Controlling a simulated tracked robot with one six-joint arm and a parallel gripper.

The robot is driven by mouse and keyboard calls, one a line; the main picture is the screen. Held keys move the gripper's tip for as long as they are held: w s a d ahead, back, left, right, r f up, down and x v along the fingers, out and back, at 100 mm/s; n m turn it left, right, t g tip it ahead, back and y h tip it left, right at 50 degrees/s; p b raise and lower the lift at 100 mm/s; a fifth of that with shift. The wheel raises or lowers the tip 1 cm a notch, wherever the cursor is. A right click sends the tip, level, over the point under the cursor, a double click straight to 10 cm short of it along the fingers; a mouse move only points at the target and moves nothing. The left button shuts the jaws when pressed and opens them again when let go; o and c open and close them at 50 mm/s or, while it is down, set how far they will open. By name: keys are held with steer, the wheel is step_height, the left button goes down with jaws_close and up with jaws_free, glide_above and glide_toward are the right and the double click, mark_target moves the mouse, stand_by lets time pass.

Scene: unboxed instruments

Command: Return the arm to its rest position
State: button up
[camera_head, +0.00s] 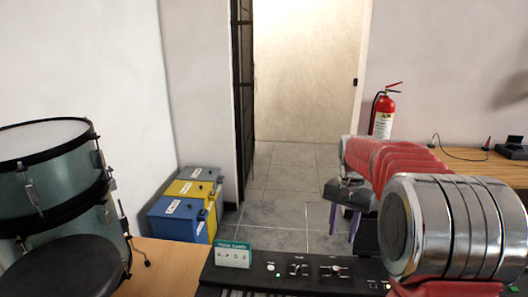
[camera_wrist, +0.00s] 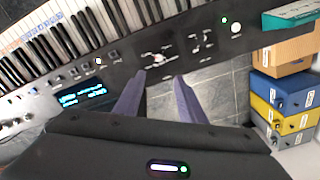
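My red and chrome arm reaches forward from the lower right in the head view. At its far end my gripper (camera_head: 345,220) hangs with its purple-grey fingers pointing down. In the wrist view my gripper (camera_wrist: 158,78) has its two fingers apart, with grey floor tiles showing between them and nothing held. The black keyboard (camera_wrist: 75,75) lies across the top left of the wrist view, near the fingertips in the picture. Whether they touch it cannot be told. The keyboard's panel (camera_head: 300,270) also shows at the bottom of the head view.
Blue and yellow boxes (camera_head: 182,215) stand left of the doorway. Drums (camera_head: 55,180) are at the far left. A fire extinguisher (camera_head: 383,115) and a wooden table (camera_head: 470,165) are at the right. Tiled floor (camera_head: 290,185) is open in the doorway.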

steer(key=s+a+r+n+t, duration=0.1)
steer(key=s+a, duration=0.3)
steer(key=s, duration=0.5)
steer(key=s+a+r+n+t, duration=0.2)
steer(key=s+a+n, duration=0.2)
steer(key=s, duration=0.6)
steer(key=s+a+r+n+t, duration=0.2)
steer(key=s+a+n, duration=0.1)
steer(key=s, duration=0.7)
steer(key=shift+a+r, duration=0.15)
steer(key=shift+a, duration=0.65)
